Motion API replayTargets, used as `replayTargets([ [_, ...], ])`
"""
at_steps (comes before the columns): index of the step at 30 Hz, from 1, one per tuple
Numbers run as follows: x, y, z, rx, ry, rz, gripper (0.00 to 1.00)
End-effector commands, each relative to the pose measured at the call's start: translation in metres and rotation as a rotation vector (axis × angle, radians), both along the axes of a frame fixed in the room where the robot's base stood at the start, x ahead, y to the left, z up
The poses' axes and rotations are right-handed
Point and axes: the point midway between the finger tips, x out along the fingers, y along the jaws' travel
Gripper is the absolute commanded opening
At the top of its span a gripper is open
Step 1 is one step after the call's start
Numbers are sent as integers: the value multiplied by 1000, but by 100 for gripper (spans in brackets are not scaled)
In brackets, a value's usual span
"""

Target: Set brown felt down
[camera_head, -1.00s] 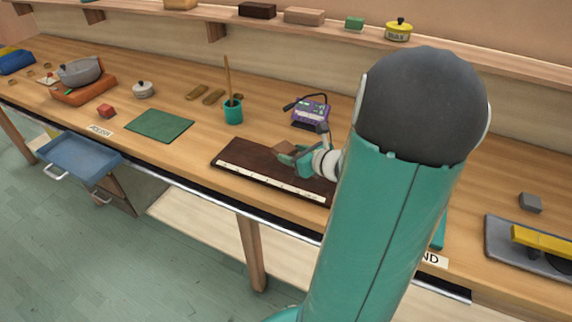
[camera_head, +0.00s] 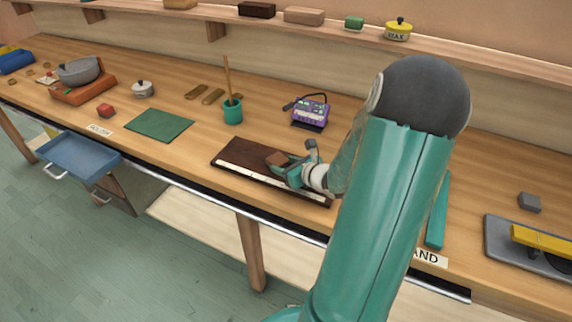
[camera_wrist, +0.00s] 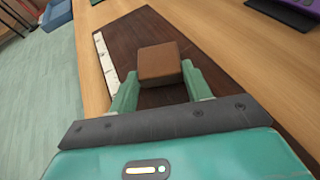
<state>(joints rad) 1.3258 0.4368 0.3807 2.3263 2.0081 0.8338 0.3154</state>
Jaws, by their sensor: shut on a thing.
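The brown felt block (camera_wrist: 159,63) is between the two fingers of my gripper (camera_wrist: 156,88) in the wrist view, and the gripper is shut on it. In the head view the brown felt (camera_head: 278,159) shows at the tip of my gripper (camera_head: 284,165), over the dark brown board (camera_head: 240,153) with a pale marked strip along its front edge. The board also fills the middle of the wrist view (camera_wrist: 140,30). I cannot tell whether the felt touches the board or is just above it.
A purple device (camera_head: 310,111) stands behind the board. A teal cup with a stick (camera_head: 233,112) and a green mat (camera_head: 159,124) are to the left. A teal bar (camera_head: 437,215) and a grey tray (camera_head: 500,251) with a yellow block (camera_head: 540,240) are to the right.

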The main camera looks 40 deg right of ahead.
Motion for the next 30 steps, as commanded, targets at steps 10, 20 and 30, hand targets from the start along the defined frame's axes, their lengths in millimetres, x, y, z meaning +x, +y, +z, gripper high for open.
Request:
replayTargets([
  [10,0,0,0,0,0,0,71],
  [20,-24,0,14,-5,0,-3,71],
  [30,-90,4,41,-3,0,-3,71],
])
